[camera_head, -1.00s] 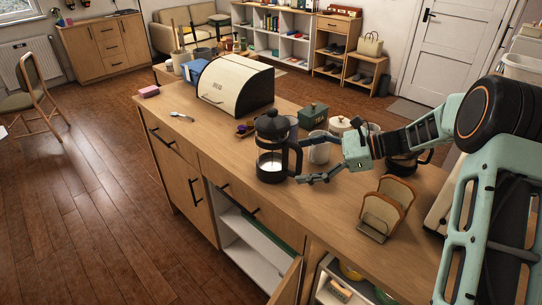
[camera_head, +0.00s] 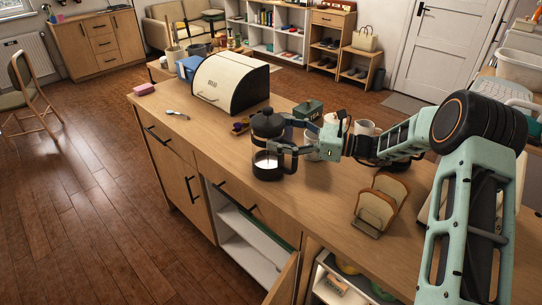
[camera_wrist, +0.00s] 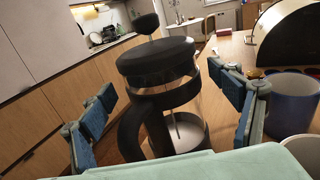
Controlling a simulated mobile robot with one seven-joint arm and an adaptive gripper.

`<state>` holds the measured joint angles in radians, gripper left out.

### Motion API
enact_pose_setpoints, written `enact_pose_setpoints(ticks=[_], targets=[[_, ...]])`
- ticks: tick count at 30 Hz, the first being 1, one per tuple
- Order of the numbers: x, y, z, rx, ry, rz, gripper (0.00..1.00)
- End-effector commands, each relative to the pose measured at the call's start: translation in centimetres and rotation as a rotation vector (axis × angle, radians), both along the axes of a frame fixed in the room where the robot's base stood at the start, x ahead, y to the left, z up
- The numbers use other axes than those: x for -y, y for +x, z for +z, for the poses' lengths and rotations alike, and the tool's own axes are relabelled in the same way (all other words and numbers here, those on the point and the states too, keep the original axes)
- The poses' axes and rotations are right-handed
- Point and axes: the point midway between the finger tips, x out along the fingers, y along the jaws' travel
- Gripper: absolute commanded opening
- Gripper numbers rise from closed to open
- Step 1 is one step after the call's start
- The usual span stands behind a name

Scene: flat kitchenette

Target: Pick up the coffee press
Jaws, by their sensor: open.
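The coffee press (camera_head: 268,146) stands upright on the wooden counter, with a black lid and knob, a glass body and a black handle on its right side. In the wrist view the coffee press (camera_wrist: 160,75) fills the middle, its handle toward the camera. My gripper (camera_head: 287,138) is at the handle side of the press. In the wrist view my gripper (camera_wrist: 165,120) is open, with one blue-padded finger left of the press and the other right of it. The fingers look apart from the press; whether either touches it is hard to tell.
A bread box (camera_head: 232,82), a green tea tin (camera_head: 308,110) and white mugs and canisters stand behind. A blue mug (camera_wrist: 292,104) is close by the right finger. A toast rack (camera_head: 376,207) is at the front right. A cabinet door (camera_head: 285,284) hangs open below.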

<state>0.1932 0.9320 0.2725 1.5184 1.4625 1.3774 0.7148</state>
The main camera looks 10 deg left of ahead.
Motion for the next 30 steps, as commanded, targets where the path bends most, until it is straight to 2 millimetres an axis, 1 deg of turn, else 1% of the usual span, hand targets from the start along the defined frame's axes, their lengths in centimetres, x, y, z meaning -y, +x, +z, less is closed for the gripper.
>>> enact_pose_setpoints(ticks=[1,3,6,13,14,30], targets=[[-0.9,0.1,0.1,0.0,-0.001,0.003,0.83],[-1.7,0.2,0.1,0.0,0.0,0.003,0.83],[-2.4,0.2,0.0,0.0,-0.001,0.001,0.83],[-2.5,0.3,0.0,0.0,-0.001,0.0,0.83],[-2.5,0.3,0.0,0.0,-0.001,0.0,0.81],[-2.5,0.3,0.0,0.0,-0.001,0.0,0.21]])
